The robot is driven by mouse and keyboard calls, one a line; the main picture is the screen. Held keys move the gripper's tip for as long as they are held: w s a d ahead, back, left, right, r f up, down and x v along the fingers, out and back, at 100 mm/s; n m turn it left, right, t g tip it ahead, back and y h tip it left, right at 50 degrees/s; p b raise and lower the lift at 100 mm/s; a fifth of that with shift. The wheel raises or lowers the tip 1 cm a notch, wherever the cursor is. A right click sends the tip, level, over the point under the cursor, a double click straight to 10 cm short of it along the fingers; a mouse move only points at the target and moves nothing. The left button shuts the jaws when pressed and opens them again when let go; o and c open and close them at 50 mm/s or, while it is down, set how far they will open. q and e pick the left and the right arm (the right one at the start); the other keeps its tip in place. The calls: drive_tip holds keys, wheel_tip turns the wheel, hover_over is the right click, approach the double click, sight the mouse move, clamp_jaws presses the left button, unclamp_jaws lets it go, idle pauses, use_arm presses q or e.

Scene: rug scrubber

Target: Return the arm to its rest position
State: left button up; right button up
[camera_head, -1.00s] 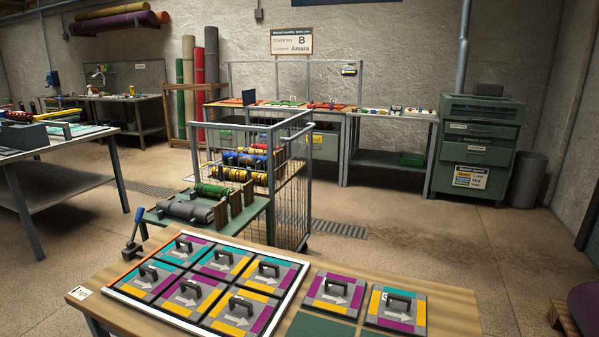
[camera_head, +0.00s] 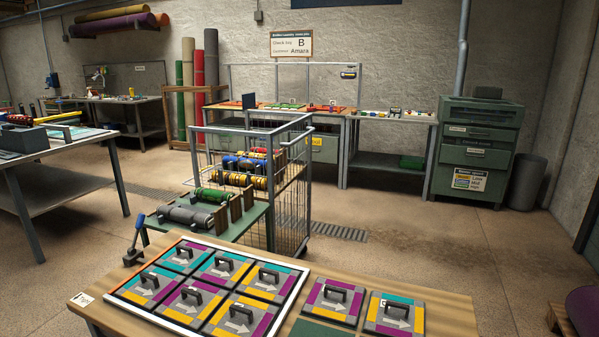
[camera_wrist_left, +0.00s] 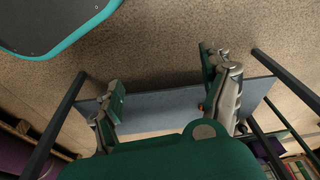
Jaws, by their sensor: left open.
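My left gripper (camera_wrist_left: 168,95) shows in the left wrist view with its two fingers spread apart and nothing between them. A grey-blue flat panel (camera_wrist_left: 170,112) lies behind the fingers; I cannot tell if they touch it. The green rounded body at the bottom of that view is part of my own gripper. Neither arm shows in the head view, and my right gripper is in no view.
A wooden table (camera_head: 456,306) is close in front, with a white-edged frame (camera_head: 290,302) of several handled tiles and two loose tiles (camera_head: 333,301) beside it. A wire cart (camera_head: 309,180) stands behind. Open floor (camera_head: 420,240) lies to the right.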

use_arm(q)
drive_tip(key=s+a+f+g+p, duration=0.1)
drive_tip(key=s+a+f+p, duration=0.1)
drive_tip(key=s+f, duration=1.3)
drive_tip(key=shift+s+a+f, duration=0.4)
drive_tip(key=shift+s+a, duration=0.05)
drive_tip(key=shift+s, duration=0.45)
